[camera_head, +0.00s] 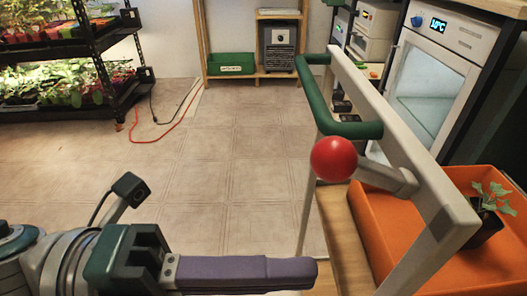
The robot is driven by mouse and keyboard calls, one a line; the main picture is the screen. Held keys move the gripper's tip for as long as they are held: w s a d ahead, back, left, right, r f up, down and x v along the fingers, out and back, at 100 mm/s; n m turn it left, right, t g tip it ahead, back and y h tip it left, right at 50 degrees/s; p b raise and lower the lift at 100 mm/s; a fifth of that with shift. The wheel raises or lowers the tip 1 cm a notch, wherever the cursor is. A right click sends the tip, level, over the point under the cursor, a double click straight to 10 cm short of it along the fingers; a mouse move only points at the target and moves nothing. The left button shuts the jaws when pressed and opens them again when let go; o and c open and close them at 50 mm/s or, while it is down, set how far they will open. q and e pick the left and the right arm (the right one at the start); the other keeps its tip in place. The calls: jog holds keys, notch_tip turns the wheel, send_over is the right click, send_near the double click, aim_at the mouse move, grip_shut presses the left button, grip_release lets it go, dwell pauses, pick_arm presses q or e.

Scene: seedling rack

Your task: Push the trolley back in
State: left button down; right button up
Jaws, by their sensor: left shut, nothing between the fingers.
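The trolley has a cream frame (400,135) with a green bar handle (343,129) and stands on the right side of the head view. A red ball (333,158) shows just below the handle, in front of the frame. An orange tray (378,222) with a small potted seedling (489,208) sits within the trolley. My left gripper (308,271) is at the bottom, its purple fingers shut and empty, pointing right. It appears left of and nearer than the trolley; I cannot tell whether it touches it. My right gripper is not in view.
A white cabinet with a display (438,70) stands behind the trolley at the right. A black plant rack (112,45) is at the left, with a red cable (165,131) on the floor. A wooden shelf (255,75) stands at the back. The middle tiled floor is clear.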

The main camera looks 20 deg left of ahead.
aim_at(398, 267)
pick_arm(q)
jog(key=shift+x, duration=3.1)
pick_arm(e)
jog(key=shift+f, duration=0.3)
